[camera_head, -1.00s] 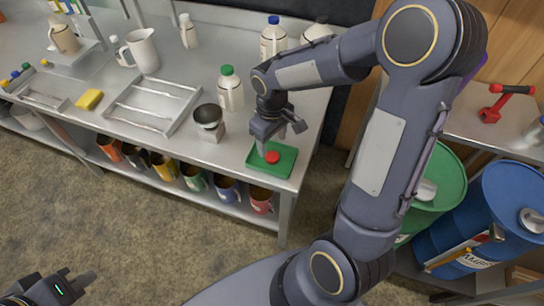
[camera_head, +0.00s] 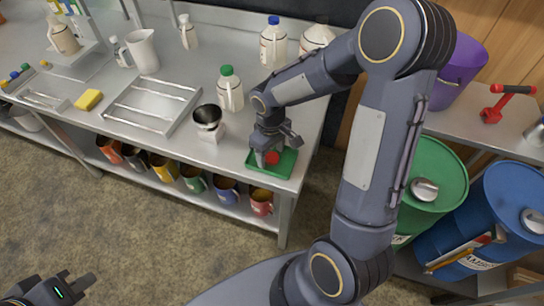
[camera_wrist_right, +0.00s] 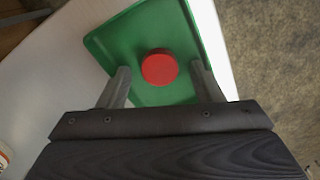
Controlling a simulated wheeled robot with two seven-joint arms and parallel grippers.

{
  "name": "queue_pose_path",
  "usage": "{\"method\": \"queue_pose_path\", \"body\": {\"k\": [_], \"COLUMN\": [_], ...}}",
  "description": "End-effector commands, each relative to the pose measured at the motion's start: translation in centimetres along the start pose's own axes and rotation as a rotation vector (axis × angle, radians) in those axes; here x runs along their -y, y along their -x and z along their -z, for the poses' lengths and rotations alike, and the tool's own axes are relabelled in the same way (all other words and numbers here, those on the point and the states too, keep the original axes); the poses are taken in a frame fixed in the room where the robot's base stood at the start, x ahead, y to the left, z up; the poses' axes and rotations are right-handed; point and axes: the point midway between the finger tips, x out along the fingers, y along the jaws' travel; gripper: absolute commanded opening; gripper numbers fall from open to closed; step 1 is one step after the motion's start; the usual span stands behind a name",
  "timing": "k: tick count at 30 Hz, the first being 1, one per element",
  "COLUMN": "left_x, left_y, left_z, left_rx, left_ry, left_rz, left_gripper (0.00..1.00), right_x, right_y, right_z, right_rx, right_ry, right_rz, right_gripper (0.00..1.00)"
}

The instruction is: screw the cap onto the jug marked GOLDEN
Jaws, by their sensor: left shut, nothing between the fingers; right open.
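A red cap (camera_head: 273,158) lies on a green tray (camera_head: 288,167) at the right front of the metal bench. My right gripper (camera_head: 268,161) is open, pointing down just over the cap. In the right wrist view the cap (camera_wrist_right: 159,67) shows between and slightly beyond the open fingertips (camera_wrist_right: 163,78), touching neither. My left gripper (camera_head: 80,284) is shut and empty at the bottom left, over the floor. Several pale jugs stand on the bench: a green-capped jug (camera_head: 230,93), a blue-capped jug (camera_head: 273,44) and others behind. I cannot read GOLDEN on any of them.
A dark-rimmed cup (camera_head: 208,122) stands left of the tray. Further left are a metal rack (camera_head: 150,105), a yellow sponge (camera_head: 88,99) and a white pitcher (camera_head: 143,50). Coloured mugs fill the lower shelf. Green (camera_head: 440,175) and blue (camera_head: 505,205) drums stand at right.

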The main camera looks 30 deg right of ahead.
Motion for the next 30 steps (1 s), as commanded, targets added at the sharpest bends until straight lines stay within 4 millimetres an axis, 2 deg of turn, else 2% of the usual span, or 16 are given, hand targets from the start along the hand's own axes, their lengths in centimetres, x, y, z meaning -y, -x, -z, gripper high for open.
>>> {"method": "queue_pose_path", "body": {"k": [2, 11, 22, 28, 30], "left_x": [0.0, 0.0, -0.1, -0.3, -0.3], "left_y": [0.0, 0.0, 0.1, 0.6, 0.7], "left_z": [0.0, 0.0, 0.1, 0.3, 0.3], "left_rx": [0.000, 0.000, 0.000, 0.000, 0.000], "left_ry": [0.000, 0.000, 0.000, 0.000, 0.000], "left_rz": [0.000, 0.000, 0.000, 0.000, 0.000], "left_gripper": [0.00, 0.00, 0.00, 0.00, 0.00], "right_x": [0.0, 0.0, 0.0, 0.0, 0.7], "right_y": [0.0, 0.0, 0.7, 3.4, 4.5], "right_z": [0.0, 0.0, 0.1, 0.1, 0.9], "right_rx": [0.000, 0.000, -0.003, -0.005, -0.006], "right_ry": [0.000, 0.000, -0.001, -0.001, 0.004], "right_rz": [0.000, 0.000, -0.001, -0.002, -0.001], "right_gripper": [0.52, 0.13, 0.12, 0.12, 0.12]}}
